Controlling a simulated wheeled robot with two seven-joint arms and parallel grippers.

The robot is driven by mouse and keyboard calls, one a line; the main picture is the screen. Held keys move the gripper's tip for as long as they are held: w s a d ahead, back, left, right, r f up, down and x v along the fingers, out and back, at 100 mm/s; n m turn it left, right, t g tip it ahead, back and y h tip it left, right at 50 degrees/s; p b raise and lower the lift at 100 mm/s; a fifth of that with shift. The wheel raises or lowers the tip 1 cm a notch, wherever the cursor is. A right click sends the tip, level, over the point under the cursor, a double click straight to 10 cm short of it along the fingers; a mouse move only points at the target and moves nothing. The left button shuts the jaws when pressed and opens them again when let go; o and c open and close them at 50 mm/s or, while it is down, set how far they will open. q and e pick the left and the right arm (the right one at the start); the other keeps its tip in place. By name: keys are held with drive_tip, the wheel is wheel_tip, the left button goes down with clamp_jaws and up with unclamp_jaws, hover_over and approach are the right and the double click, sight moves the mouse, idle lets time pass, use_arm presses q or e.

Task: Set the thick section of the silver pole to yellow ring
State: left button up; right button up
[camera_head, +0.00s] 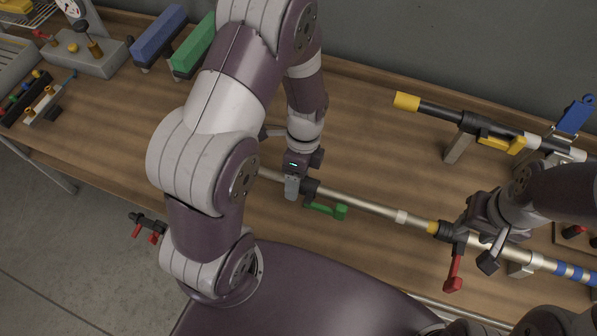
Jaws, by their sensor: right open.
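The silver pole (375,208) lies slanted along the front of the bench. It carries a white band (401,216), a yellow ring (433,227) and blue bands (560,268). A black clamp with a red lever (454,272) sits just right of the yellow ring, its lever hanging down. Another black clamp with a green lever (325,209) is farther left. My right gripper (482,238) is open at the pole, right of the red-lever clamp. My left gripper (293,187) is at the pole beside the green-lever clamp; its jaws are too hidden to judge.
A second, black pole with a yellow end (406,102) rests on stands behind, with a yellow lever (500,143) and a blue part (575,117). Blue (160,33) and green (194,45) blocks and a gauge box (85,53) stand back left. The bench's left middle is clear.

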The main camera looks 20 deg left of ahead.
use_arm(q)
drive_tip(key=v, duration=1.2)
drive_tip(key=shift+r, duration=0.3)
drive_tip(key=shift+w, duration=0.1)
drive_tip(key=s+n+t, duration=0.1)
drive_tip(key=n, duration=0.4)
drive_tip(key=s+n+t, duration=0.2)
drive_tip(key=n, duration=0.4)
drive_tip(key=s+n+t, duration=0.1)
drive_tip(key=s+n, duration=0.1)
drive_tip(key=n, duration=0.4)
drive_tip(key=shift+s+a+r, duration=0.1)
drive_tip(key=shift+s+a, duration=0.05)
drive_tip(key=shift+a, duration=0.2)
drive_tip(key=shift+s, duration=0.1)
